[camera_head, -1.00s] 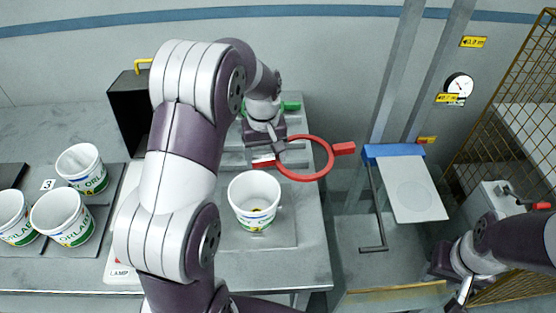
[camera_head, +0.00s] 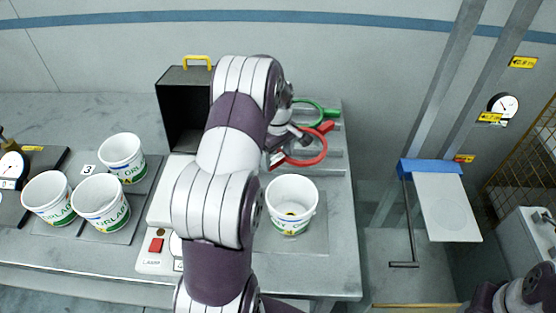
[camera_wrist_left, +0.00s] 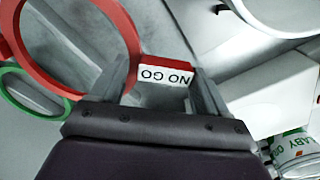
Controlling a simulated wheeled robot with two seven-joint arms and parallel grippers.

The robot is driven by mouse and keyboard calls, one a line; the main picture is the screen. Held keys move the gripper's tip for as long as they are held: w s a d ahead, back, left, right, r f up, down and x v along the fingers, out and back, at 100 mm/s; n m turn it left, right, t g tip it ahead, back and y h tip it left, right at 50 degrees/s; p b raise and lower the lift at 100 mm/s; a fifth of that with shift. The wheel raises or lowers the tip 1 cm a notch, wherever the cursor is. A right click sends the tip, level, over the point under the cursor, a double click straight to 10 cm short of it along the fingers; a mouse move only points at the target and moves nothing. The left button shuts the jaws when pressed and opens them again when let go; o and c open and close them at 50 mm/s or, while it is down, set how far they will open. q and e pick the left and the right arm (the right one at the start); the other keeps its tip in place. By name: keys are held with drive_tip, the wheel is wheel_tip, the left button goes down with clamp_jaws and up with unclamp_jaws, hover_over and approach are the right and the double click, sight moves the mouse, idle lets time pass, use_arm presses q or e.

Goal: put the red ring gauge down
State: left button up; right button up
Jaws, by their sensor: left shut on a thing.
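The red ring gauge (camera_head: 306,163) is at the back right of the bench, over the grey ridged rack, just in front of the green ring gauge (camera_head: 302,121). My left gripper (camera_head: 285,149) is shut on one of its end handles. In the left wrist view the fingers (camera_wrist_left: 165,80) hold the red block marked NO GO (camera_wrist_left: 166,75), with the red ring (camera_wrist_left: 128,30) beside them at the left. The green ring (camera_wrist_left: 12,98) lies past it. I cannot tell whether the red gauge touches the rack.
A white tub (camera_head: 291,218) stands on a plate in front of the gauges. A black box (camera_head: 183,105) with a yellow handle stands left of the rack. Several tubs stand at the left. A white flap with a blue edge (camera_head: 432,167) is at the right, beyond the bench edge.

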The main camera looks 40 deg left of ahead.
use_arm(q)
wheel_tip(320, 180, down, 3)
drive_tip(key=shift+d+r+p, duration=0.1)
drive_tip(key=shift+d+p, duration=0.05)
drive_tip(key=shift+p, duration=0.25)
drive_tip(key=shift+f, duration=0.4)
drive_tip(key=shift+f, duration=0.15)
drive_tip(key=shift+f+b, duration=0.15)
drive_tip(key=shift+b, duration=0.15)
